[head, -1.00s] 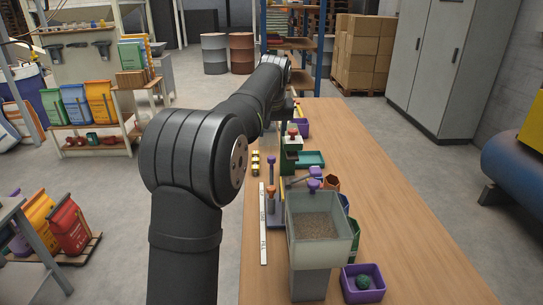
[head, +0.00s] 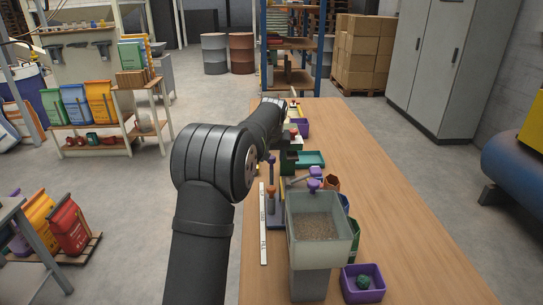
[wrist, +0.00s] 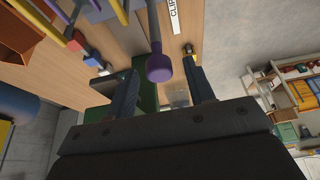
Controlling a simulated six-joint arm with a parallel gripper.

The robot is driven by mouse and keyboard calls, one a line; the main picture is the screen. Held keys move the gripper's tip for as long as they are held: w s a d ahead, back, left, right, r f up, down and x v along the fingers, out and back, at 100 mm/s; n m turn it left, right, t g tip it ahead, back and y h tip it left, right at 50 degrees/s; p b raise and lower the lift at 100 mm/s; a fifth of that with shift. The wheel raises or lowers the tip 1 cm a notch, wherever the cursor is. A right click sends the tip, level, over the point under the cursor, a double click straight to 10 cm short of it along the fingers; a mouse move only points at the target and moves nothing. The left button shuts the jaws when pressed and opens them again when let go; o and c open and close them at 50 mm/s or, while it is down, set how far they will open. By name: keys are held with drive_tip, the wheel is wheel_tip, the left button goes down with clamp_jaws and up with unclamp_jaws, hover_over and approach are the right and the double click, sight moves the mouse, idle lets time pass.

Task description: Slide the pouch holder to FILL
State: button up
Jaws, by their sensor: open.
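The head view shows an upright grey-blue post with a purple knob (head: 271,160), apparently the pouch holder's handle, beside a white strip (head: 263,225) marked with stations, FILL at the near end. An orange knob (head: 271,189) stands just nearer. In the wrist view the purple knob (wrist: 160,68) and its post appear in line with the space between my open gripper's (wrist: 161,82) fingers. I cannot tell whether they touch. The CLIP label (wrist: 173,14) is just right of the post there. My arm hides most of the gripper in the head view.
A hopper of grain (head: 320,230) with a purple-knobbed lever (head: 314,186) stands right of the strip. A purple bin (head: 362,292) holds a green ball. A green tray (head: 311,159) lies farther back. The bench's right side is clear.

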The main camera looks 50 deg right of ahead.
clamp_jaws()
drive_tip(key=s+a, duration=0.9)
drive_tip(key=shift+s+a, duration=0.2)
drive_tip(key=shift+s, duration=0.05)
unclamp_jaws()
drive_tip(key=v, duration=1.7)
drive_tip(key=shift+r, duration=0.25)
